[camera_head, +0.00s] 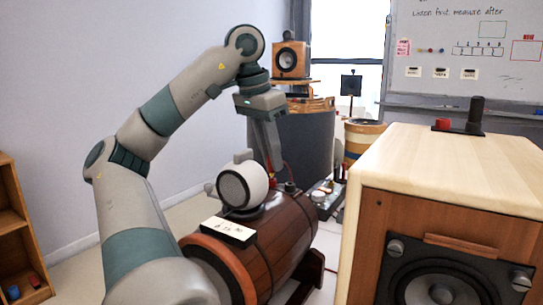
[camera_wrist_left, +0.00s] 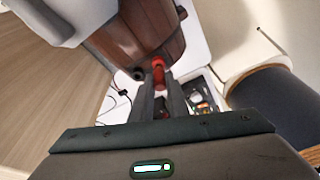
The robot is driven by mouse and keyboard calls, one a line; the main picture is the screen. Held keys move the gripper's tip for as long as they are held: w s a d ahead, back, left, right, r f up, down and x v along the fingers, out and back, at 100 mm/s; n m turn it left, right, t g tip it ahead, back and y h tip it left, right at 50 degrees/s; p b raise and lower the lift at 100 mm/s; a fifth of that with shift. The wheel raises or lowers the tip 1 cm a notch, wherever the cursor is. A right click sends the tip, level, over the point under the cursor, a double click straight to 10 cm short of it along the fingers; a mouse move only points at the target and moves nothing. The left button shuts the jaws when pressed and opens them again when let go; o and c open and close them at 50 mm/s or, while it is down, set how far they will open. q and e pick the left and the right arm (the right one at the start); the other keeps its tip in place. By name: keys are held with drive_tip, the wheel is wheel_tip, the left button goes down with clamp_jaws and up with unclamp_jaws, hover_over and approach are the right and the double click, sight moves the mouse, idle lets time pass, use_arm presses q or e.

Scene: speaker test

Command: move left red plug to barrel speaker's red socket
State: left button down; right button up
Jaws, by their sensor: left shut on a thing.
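The barrel speaker (camera_head: 285,232) lies on its side on a wooden cradle, dark brown with a white round unit on top. My left gripper (camera_head: 273,168) points down over the barrel's far end. In the left wrist view, my left gripper (camera_wrist_left: 158,80) is shut on a small red plug (camera_wrist_left: 158,72), close against the barrel (camera_wrist_left: 150,25). A black round terminal (camera_wrist_left: 138,74) is just left of it. The red socket cannot be told apart from the red plug, so I cannot tell whether they touch. My right gripper is not in view.
A large wooden speaker cabinet (camera_head: 455,170) fills the right, with a red and a black item on top. A dark drum (camera_head: 305,140) carrying a small speaker (camera_head: 291,60) stands behind. A device with knobs (camera_head: 325,195) lies beyond the barrel. A shelf (camera_head: 14,235) is at left.

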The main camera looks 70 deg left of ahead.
use_arm(q)
drive_tip(key=shift+f+b, duration=0.85)
drive_tip(key=shift+b, duration=0.2)
idle(0.8)
drive_tip(key=c, duration=1.6)
unclamp_jaws()
drive_tip(key=shift+c, duration=0.2)
drive_tip(key=shift+r, duration=0.2)
drive_tip(key=shift+r+p, duration=3.3)
drive_tip(key=shift+r, duration=0.3)
